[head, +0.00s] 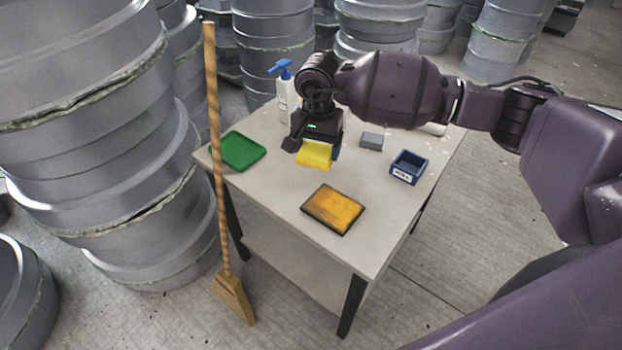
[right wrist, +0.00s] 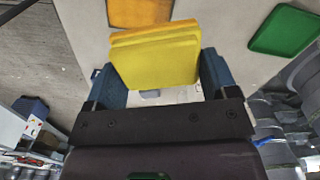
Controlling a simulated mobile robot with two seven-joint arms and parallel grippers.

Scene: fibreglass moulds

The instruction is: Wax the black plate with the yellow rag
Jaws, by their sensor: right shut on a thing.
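The yellow rag (head: 314,154) is folded and held in my right gripper (head: 314,146), above the back middle of the table. In the right wrist view the rag (right wrist: 155,58) sits between the two blue fingers of the gripper (right wrist: 160,72). The black plate (head: 332,209) lies flat near the table's front; its top is covered in a streaky orange-yellow layer and only its rim shows black. Part of its orange top shows in the right wrist view (right wrist: 139,12). The rag is apart from the plate. My left gripper is not in view.
On the table (head: 273,189) are a green tray (head: 238,150), a white bottle with a blue pump (head: 286,95), a grey block (head: 371,141) and a blue labelled box (head: 408,167). A broom (head: 216,150) stands at the table's left. Grey moulds (head: 90,130) crowd left and back.

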